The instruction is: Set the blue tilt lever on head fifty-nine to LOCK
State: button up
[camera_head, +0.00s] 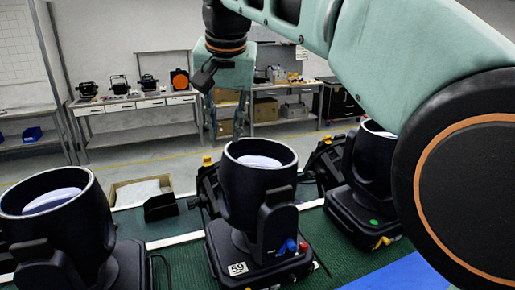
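Head fifty-nine (258,185) is a black moving-head light in the middle, its round can tilted up with a pale lens. Lever markings are too small to read. My arm crosses the upper right and bends down at top centre.
Similar black heads stand at left (62,225) and right (370,185), close to head fifty-nine, on a green mat (180,265). A blue sheet (400,275) lies front right. An open box (140,190) is behind. Workbenches (135,103) line the back wall.

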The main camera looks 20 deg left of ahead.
aim_at(225, 151)
jog(key=x, duration=0.6)
jog(key=shift+w+f, duration=0.15)
jog(key=shift+f, duration=0.05)
grip_shut()
jog(key=shift+a, duration=0.1)
